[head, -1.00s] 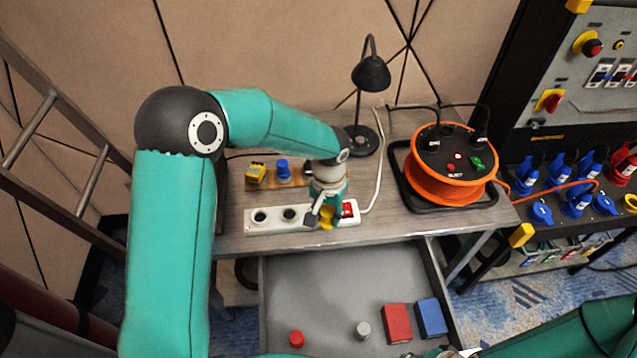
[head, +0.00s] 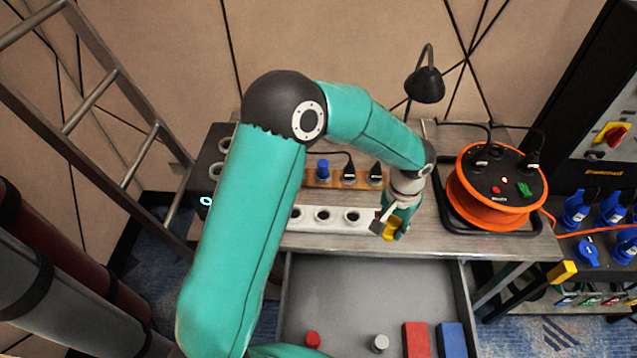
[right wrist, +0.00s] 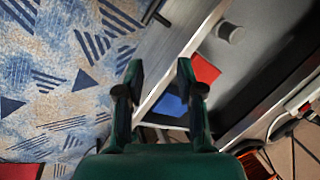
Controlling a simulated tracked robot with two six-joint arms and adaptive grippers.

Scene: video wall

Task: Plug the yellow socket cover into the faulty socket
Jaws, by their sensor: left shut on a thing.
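In the head view, my left gripper (head: 388,230) is shut on the yellow socket cover (head: 394,233). It holds the cover at the right end of the white socket strip (head: 337,226), near the table's front edge. I cannot tell whether the cover touches the strip or the table. Several round sockets show on the strip, and I cannot tell which is faulty. The gripper hides the strip's right end, and my left arm hides its left part. In the right wrist view, my right gripper (right wrist: 159,72) is open and empty over the drawer's edge.
A wooden strip (head: 334,182) with a blue plug (head: 322,170) and black plugs lies behind the white strip. An orange cable reel (head: 490,210) and a black lamp (head: 425,85) stand to the right. The open drawer (head: 345,285) below holds red and blue blocks and small cylinders.

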